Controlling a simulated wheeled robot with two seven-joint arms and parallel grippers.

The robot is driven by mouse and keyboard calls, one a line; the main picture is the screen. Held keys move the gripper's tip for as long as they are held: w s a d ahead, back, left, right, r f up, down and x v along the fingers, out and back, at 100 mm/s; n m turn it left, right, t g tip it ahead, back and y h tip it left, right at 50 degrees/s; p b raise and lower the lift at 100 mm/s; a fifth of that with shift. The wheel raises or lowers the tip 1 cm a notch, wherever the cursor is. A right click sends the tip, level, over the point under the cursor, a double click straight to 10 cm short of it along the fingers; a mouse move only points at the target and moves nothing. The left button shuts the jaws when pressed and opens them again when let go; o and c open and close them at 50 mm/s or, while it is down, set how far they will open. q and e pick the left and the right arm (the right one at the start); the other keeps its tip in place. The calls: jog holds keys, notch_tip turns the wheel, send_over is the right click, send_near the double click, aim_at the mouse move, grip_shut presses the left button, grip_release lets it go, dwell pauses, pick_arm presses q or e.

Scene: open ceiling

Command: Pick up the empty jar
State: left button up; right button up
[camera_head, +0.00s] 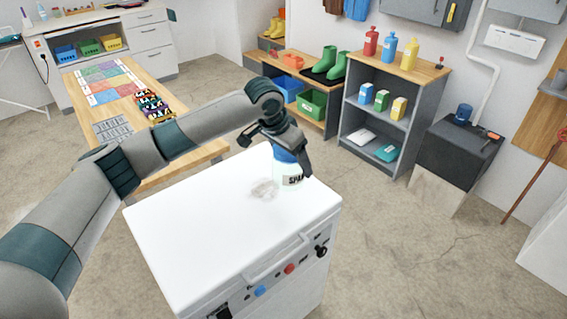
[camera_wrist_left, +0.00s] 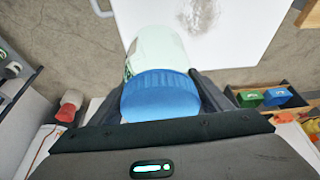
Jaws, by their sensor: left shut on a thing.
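The jar (camera_head: 291,181) is pale and see-through, with a blue lid and a label whose visible letters read "SPA". In the head view it is upright at the far right part of the white box top (camera_head: 190,232). My left gripper (camera_head: 283,150) is over it from above, shut on the blue lid. In the left wrist view the lid (camera_wrist_left: 160,97) sits between the two fingers, and the jar body (camera_wrist_left: 158,48) extends beyond it. I cannot tell whether the jar's base touches the white top. My right gripper is in neither view.
A greyish smudge (camera_head: 264,189) marks the white top beside the jar; the rest of that top is clear. A wooden table (camera_head: 160,84) with coloured sheets stands behind left. A grey shelf (camera_head: 385,105) with bottles stands behind right, beside a low bench with green boots (camera_head: 337,68).

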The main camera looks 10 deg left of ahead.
pick_arm(q)
jog(key=shift+s+d+r, duration=0.15)
jog(key=shift+d+r, duration=0.1)
